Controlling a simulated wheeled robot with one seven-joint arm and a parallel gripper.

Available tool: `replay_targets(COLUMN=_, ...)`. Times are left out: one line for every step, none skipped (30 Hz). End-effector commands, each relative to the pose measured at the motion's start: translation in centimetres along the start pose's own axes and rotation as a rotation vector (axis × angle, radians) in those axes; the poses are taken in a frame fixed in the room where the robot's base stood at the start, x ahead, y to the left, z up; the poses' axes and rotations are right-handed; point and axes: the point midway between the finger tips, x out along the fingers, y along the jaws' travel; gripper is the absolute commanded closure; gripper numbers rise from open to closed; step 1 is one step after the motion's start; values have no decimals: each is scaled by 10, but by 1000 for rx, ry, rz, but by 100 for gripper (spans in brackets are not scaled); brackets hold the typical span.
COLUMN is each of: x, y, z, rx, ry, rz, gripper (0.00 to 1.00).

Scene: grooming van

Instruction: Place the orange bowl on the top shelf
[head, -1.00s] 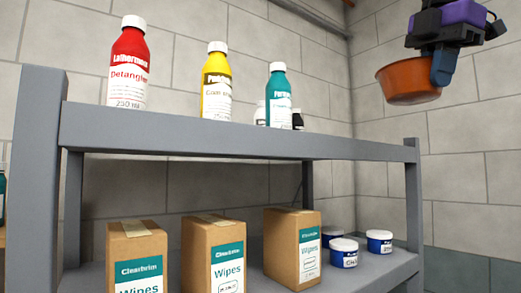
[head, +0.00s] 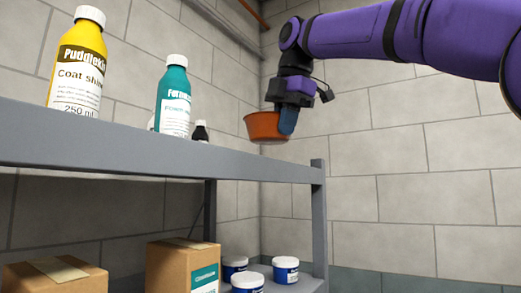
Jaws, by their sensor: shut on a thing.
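The orange bowl (head: 263,127) is in the head view, upright and just above the level of the top shelf. My gripper (head: 286,122) is shut on the bowl's right side, with one blue finger showing against its outside. The grey top shelf (head: 130,155) runs from the left edge to a post at the right. The bowl appears over or behind the shelf's right end; I cannot tell which. The shelf's upper surface is hidden from this low angle.
On the top shelf stand a yellow bottle (head: 78,65), a teal bottle (head: 173,98) and a small dark bottle (head: 200,132), all left of the bowl. The shelf's right end looks free. Below are cardboard boxes (head: 178,270) and blue-and-white tubs (head: 285,270). A block wall stands behind.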

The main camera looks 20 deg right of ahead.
Motion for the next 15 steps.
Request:
replay_targets(x=6, y=12, z=1, rx=0, ry=0, rz=-2, gripper=100)
replay_targets(x=8, y=18, z=2, rx=0, ry=0, rz=-2, gripper=100)
replay_targets(x=12, y=27, z=3, rx=0, ry=0, rz=-1, gripper=100)
replay_targets(x=14, y=33, z=3, rx=0, ry=0, rz=-1, gripper=100)
replay_targets(x=17, y=39, z=4, rx=0, ry=0, rz=-1, gripper=100)
replay_targets(x=20, y=45, z=4, rx=0, ry=0, rz=0, gripper=100)
replay_targets(x=22, y=50, z=5, rx=0, ry=0, rz=0, gripper=100)
replay_targets(x=24, y=54, z=5, rx=0, ry=0, rz=0, gripper=100)
replay_targets(x=25, y=59, z=6, rx=0, ry=0, rz=1, gripper=100)
replay_targets(x=26, y=62, z=6, rx=0, ry=0, rz=1, gripper=100)
replay_targets(x=28, y=64, z=6, rx=0, ry=0, rz=1, gripper=100)
replay_targets(x=28, y=66, z=6, rx=0, ry=0, rz=1, gripper=100)
replay_targets(x=29, y=67, z=6, rx=0, ry=0, rz=2, gripper=100)
replay_targets(x=29, y=68, z=6, rx=0, ry=0, rz=1, gripper=100)
replay_targets(x=31, y=68, z=6, rx=0, ry=0, rz=1, gripper=100)
